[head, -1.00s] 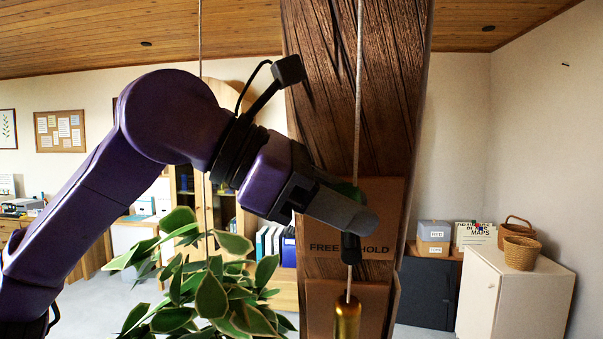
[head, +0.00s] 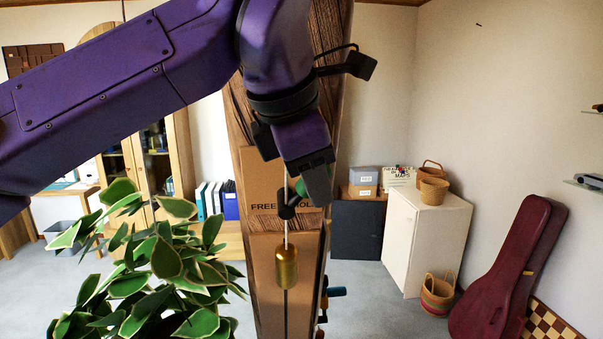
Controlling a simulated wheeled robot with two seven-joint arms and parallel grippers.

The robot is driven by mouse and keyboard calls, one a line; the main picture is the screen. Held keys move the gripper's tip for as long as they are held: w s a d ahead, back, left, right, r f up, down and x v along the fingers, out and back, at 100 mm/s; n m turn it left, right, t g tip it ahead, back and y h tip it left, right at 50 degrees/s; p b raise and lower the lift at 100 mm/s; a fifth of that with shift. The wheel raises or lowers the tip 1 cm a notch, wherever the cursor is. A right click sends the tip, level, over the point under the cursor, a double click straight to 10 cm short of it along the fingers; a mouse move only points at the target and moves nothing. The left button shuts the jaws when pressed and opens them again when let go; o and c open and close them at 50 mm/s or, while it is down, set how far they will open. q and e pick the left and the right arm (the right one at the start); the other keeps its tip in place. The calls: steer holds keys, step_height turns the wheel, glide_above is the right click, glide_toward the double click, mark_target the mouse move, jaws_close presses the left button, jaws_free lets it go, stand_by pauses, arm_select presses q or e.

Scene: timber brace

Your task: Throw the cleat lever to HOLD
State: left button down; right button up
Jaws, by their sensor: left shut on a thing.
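The timber post (head: 238,130) stands in front of me, with a brown plate (head: 265,222) on it lettered FREE at left. The HOLD word at right is mostly covered. A black cleat (head: 287,207) sits at the plate, and a cord runs down through it to a brass weight (head: 286,267). The knob is above and right of the cleat, on the HOLD side. The rest of the lever is hidden. My right gripper is not in view.
A leafy plant (head: 150,265) stands close at the lower left.

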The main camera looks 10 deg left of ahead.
arm_select(q)
steer(key=shift+f+y, duration=0.3)
steer(key=shift+f, duration=0.05)
steer(key=c, duration=1.1)
jaws_free()
steer(key=shift+c, duration=0.2)
steer(key=shift+r, duration=0.1)
steer(key=shift+r, duration=0.25)
steer(key=v, duration=1)
steer(key=shift+w+a, duration=0.1)
